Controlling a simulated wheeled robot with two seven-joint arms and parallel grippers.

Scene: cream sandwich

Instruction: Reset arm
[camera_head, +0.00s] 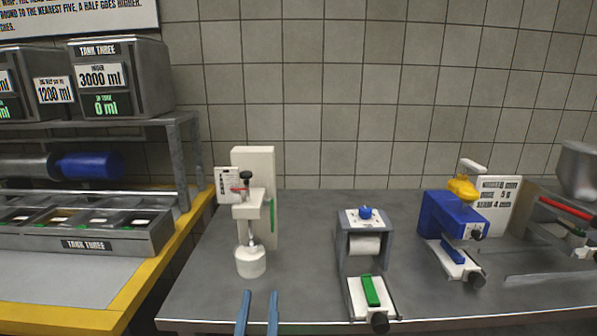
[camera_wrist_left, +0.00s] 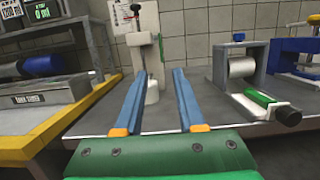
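My left gripper (camera_head: 258,312) shows at the bottom of the head view as two blue fingers, apart with nothing between them. In the left wrist view the same gripper (camera_wrist_left: 157,98) has its fingers spread wide, in front of the white mixer stand. The mixer (camera_head: 253,200) has a white cup (camera_head: 250,262) under its spindle; the cup shows between the fingers in the left wrist view (camera_wrist_left: 152,92). The fingers look apart from the cup. My right gripper is in neither view.
A grey roller device (camera_head: 362,240) with a green-handled slide (camera_head: 370,290) stands right of the mixer. A blue device (camera_head: 450,215) with a yellow top stands further right. A yellow-edged bench (camera_head: 150,275) with tanks is at left. The grey table's (camera_head: 205,290) front left is clear.

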